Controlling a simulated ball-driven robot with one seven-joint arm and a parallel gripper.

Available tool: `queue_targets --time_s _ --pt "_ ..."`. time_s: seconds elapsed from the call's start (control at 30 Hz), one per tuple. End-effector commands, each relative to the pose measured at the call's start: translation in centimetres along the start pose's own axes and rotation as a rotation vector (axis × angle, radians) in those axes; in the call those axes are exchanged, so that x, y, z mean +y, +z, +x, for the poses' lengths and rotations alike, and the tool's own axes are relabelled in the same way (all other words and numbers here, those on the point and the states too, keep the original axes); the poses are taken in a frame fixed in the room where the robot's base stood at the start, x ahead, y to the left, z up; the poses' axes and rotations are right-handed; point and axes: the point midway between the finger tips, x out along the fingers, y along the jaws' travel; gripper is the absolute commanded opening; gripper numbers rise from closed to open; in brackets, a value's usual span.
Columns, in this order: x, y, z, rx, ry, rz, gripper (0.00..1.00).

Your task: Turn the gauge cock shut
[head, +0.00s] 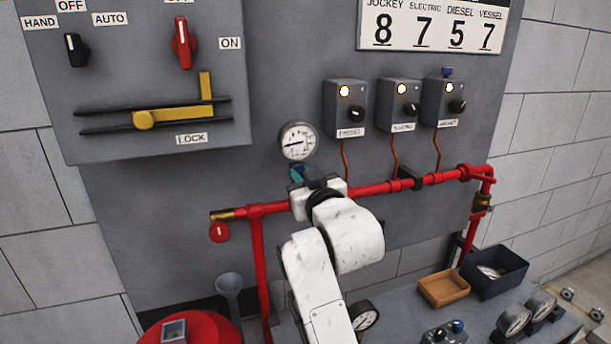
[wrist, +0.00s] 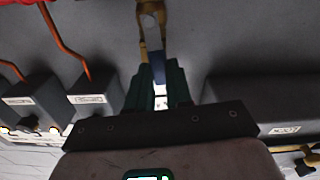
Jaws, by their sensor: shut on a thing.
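The pressure gauge (head: 298,141) is round and white-faced, and stands above the red pipe. The gauge cock under it is mostly hidden by my gripper in the head view. In the wrist view the brass body of the gauge cock (wrist: 151,34) shows at top centre, with its blue handle (wrist: 157,70) pointing toward my gripper. My gripper (head: 298,173) has teal fingers, and in the wrist view my gripper (wrist: 158,76) has them on both sides of the blue handle, shut on it. The handle's far end is hidden between the fingers.
The red pipe (head: 372,189) runs just below and beside my gripper. Three grey switch boxes (head: 400,104) with lit lamps hang to the right. A grey panel (head: 150,70) with a yellow lever is at left. A brown tray (head: 444,288) and black bin (head: 494,270) stand lower right.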

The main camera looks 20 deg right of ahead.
Motion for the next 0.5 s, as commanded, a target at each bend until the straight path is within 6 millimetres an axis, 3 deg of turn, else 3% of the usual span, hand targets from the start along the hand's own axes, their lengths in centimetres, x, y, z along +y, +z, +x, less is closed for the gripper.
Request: queue_targets --time_s 0.5 --pt "-2.4 0.5 0.0 -0.001 0.0 -0.469 0.0"
